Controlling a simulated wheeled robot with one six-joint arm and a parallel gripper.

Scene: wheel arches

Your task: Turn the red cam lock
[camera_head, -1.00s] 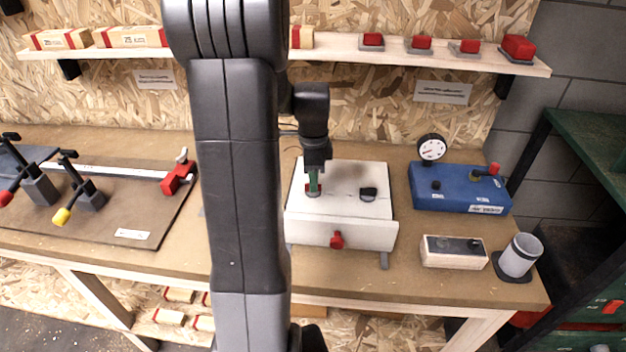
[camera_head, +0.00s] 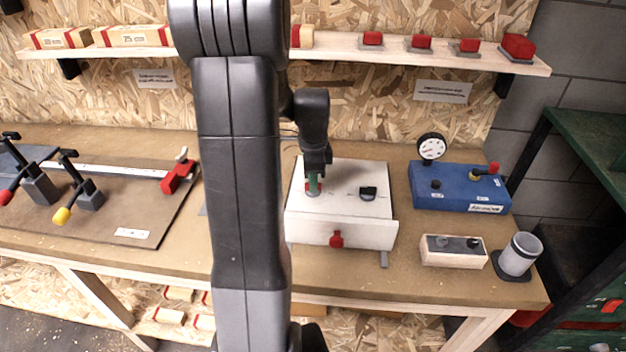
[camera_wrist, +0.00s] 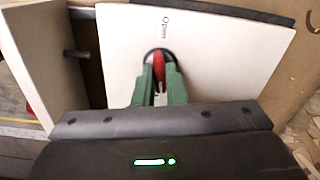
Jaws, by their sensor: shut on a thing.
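The red cam lock (camera_wrist: 158,67) sits in a dark round recess on top of a white box (camera_head: 345,177). Its red part stands between the two green fingers of my gripper (camera_wrist: 158,82), which are shut on it. In the head view my gripper (camera_head: 313,185) points down at the left part of the box top, and the lock is mostly hidden there. A label reading "Open" (camera_wrist: 166,27) lies beside the lock in the wrist view.
A red knob (camera_head: 337,239) sits on the box's front. A blue gauge unit (camera_head: 455,188), a small wooden block (camera_head: 453,252) and a grey cup (camera_head: 519,255) stand to the right. Toggle clamps (camera_head: 85,190) stand left.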

